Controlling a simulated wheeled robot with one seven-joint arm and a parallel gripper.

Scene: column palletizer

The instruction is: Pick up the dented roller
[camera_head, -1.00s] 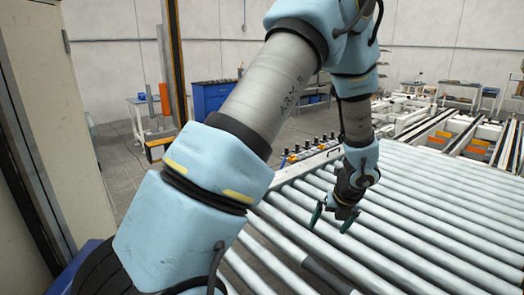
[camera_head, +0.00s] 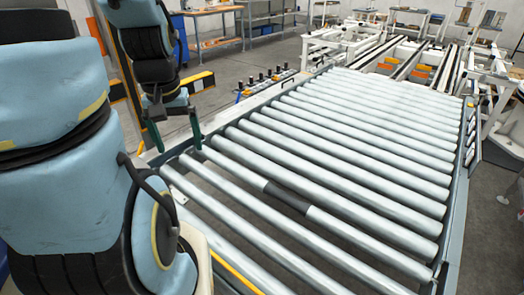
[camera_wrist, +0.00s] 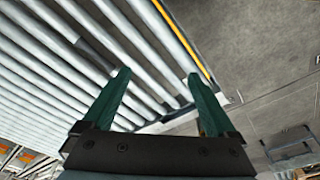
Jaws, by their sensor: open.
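The conveyor bed (camera_head: 452,215) carries a row of pale grey rollers. One roller has a dark grey section (camera_head: 288,196) around its middle; it is the only roller that looks different, but I cannot make out the shape of a dent. In the wrist view a dark patch (camera_wrist: 92,46) shows among the rollers at upper left. My gripper (camera_head: 176,142) has two green fingers, spread apart and empty. It hangs above the near left edge of the bed, to the left of the dark section. In the wrist view my gripper (camera_wrist: 158,73) has rollers behind and between its fingers.
A yellow strip (camera_head: 236,271) runs along the bed's near edge. Several small black-topped fittings (camera_head: 262,81) stand along the bed's far left side. White-framed conveyors with dark rails (camera_head: 402,62) continue at the back. Bare grey floor lies right of the bed.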

